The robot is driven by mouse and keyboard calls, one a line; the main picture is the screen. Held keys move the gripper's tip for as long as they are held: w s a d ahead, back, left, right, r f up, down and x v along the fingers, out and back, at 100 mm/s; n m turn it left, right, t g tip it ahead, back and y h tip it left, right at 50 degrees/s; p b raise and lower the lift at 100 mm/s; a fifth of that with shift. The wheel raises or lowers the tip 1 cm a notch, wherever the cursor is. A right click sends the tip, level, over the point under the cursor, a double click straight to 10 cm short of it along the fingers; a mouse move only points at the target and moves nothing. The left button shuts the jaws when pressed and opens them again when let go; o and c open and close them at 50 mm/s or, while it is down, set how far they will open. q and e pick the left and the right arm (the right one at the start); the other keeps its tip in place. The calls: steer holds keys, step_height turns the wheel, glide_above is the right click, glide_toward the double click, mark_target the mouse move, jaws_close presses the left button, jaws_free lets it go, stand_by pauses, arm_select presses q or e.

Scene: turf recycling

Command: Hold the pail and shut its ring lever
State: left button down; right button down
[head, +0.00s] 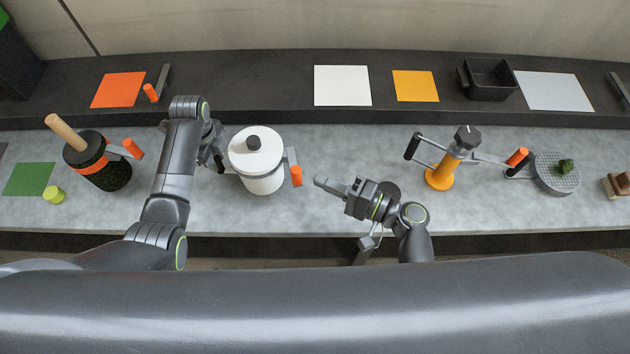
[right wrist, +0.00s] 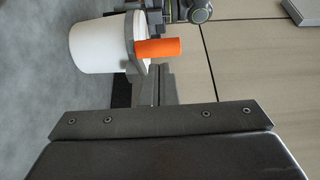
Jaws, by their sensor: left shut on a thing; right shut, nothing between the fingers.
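The white pail (head: 262,184) stands upright on the grey counter, with a white lid and black knob on top. A grey ring runs round it below the lid. The ring's grey lever with an orange grip (head: 296,176) is at the pail's right side, its grip standing out from the wall. My left gripper (head: 217,160) is shut at the pail's left side, apparently on its dark handle; the contact is partly hidden. My right gripper (head: 322,183) is shut and empty, just right of the orange grip and apart from it. The right wrist view shows the pail (right wrist: 95,45) and the orange grip (right wrist: 160,49).
A black canister (head: 105,172) with a wooden handle stands left of my left arm. An orange-based crank device (head: 440,175) and a round grey mesh piece (head: 557,174) are to the right. A dark shelf (head: 235,85) runs behind.

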steer(key=s+a+v, duration=0.1)
steer(key=s+v, duration=0.1)
steer(key=v, duration=0.8)
steer(key=w+d+r+n+g+h, duration=0.1)
steer(key=w+d+r+n+g, duration=0.1)
steer(key=w+n+g, duration=0.15)
steer(key=w+d+r+n+g, duration=0.2)
steer(key=w+g, duration=0.3)
steer(key=x, duration=1.4)
steer(key=shift+w+r, duration=0.2)
steer(key=shift+r, duration=0.2)
steer(key=shift+a, duration=0.1)
